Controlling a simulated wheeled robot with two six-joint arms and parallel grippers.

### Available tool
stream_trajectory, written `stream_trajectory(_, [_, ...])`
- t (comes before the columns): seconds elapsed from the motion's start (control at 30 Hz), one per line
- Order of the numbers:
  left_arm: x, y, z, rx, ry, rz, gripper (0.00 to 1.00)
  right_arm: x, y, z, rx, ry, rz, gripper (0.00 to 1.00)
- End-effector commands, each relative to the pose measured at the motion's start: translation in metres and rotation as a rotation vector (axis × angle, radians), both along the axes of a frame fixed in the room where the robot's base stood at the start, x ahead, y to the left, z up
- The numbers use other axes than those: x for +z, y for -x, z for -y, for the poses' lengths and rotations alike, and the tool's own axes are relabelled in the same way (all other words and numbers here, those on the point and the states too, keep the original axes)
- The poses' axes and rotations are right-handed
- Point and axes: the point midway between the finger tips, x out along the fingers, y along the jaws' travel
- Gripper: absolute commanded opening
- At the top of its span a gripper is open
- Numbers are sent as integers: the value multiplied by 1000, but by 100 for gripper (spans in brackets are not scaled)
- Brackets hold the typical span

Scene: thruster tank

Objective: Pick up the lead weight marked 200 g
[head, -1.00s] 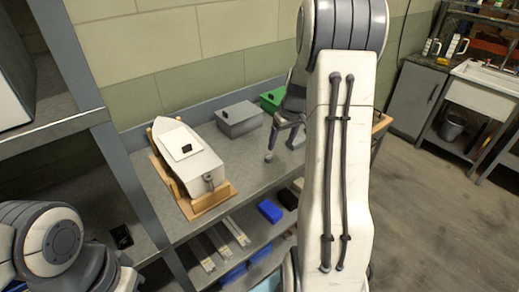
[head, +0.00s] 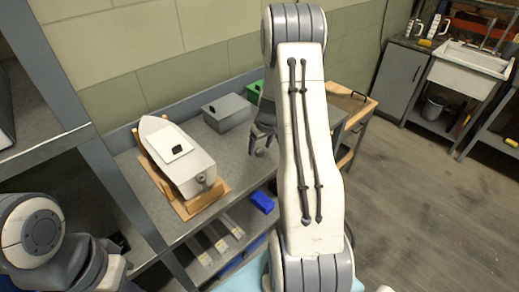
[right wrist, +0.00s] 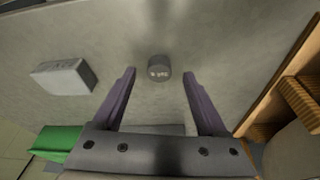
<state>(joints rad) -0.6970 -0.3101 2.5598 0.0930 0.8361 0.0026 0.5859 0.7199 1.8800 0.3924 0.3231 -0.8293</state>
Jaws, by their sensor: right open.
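The lead weight (right wrist: 158,68) is a small dark grey cylinder with light marking on its face, standing on the grey bench. The marking is too small and turned to read surely. My right gripper (right wrist: 158,74) is open in the right wrist view, its two purple-grey fingers on either side of the weight in the picture, with visible gaps and nothing held. In the head view the right gripper (head: 262,143) is low over the bench, partly behind my own arm. My left arm shows at the lower left, but its gripper is not seen.
A white model boat (head: 178,155) on a wooden stand (head: 205,206) occupies the bench's left part. A grey box (head: 227,113) and a green box (head: 254,91) stand at the back. A wooden cart (head: 352,104) is right of the bench. Blue bins sit below.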

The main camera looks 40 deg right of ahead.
Motion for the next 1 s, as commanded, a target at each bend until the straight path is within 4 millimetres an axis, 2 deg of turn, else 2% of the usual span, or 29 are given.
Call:
stream_trajectory(0.13, [3,0,0,0,0,0,0,-11,-2,2,-2,0,0,75])
stream_trajectory(0.37, [2,0,0,0,0,0,0,-12,-3,3,-2,1,1,75])
stream_trajectory(0.5, [2,0,0,0,0,0,0,-12,-3,2,-2,1,1,22])
stream_trajectory(0.57, [2,0,0,0,0,0,0,-12,-3,2,-2,1,1,0])
stream_trajectory(1.0, [0,0,0,0,0,0,0,-6,-3,3,-2,3,4,0])
